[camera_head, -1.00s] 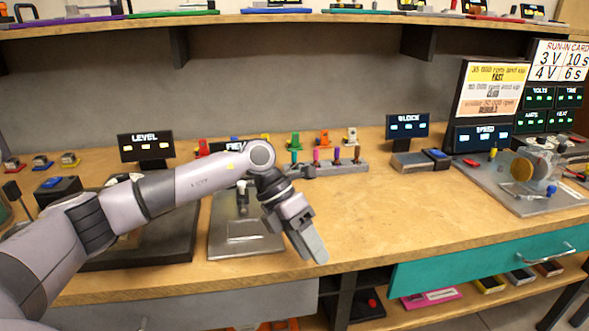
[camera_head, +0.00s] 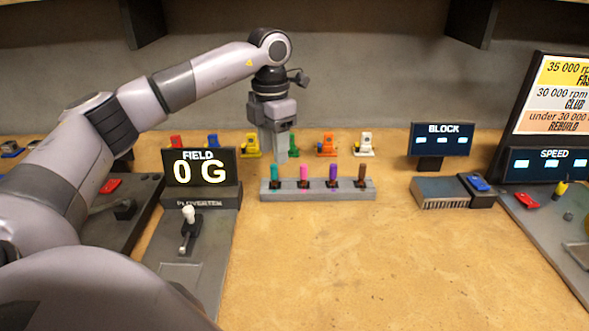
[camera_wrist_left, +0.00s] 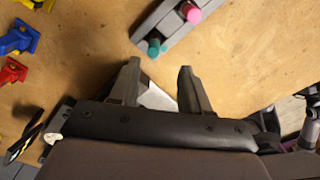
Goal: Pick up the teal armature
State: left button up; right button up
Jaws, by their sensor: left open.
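The teal armature (camera_head: 274,178) stands upright at the left end of a grey holder (camera_head: 318,194). It also shows in the left wrist view (camera_wrist_left: 155,46), just beyond my fingertips. Pink (camera_head: 304,176), purple (camera_head: 334,176) and brown (camera_head: 361,177) armatures stand beside it. My left gripper (camera_head: 279,158) points down with open, empty fingers, above and close to the teal armature; the exact gap is unclear. Its two spread fingers show in the left wrist view (camera_wrist_left: 158,70). My right gripper is not in view.
Several coloured parts, such as an orange one (camera_head: 326,145) and a white one (camera_head: 365,144), stand behind the holder. The FIELD display (camera_head: 200,168) is to its left. The BLOCK display (camera_head: 441,140) is to its right. The bench in front is clear.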

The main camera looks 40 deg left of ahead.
aim_at(273, 166)
pick_arm(q)
jog(key=shift+w, duration=0.3)
jog(key=shift+f, duration=0.35)
jog(key=f, duration=0.6)
jog(key=shift+a+f, duration=0.2)
jog(key=shift+a, duration=0.2)
grip_shut()
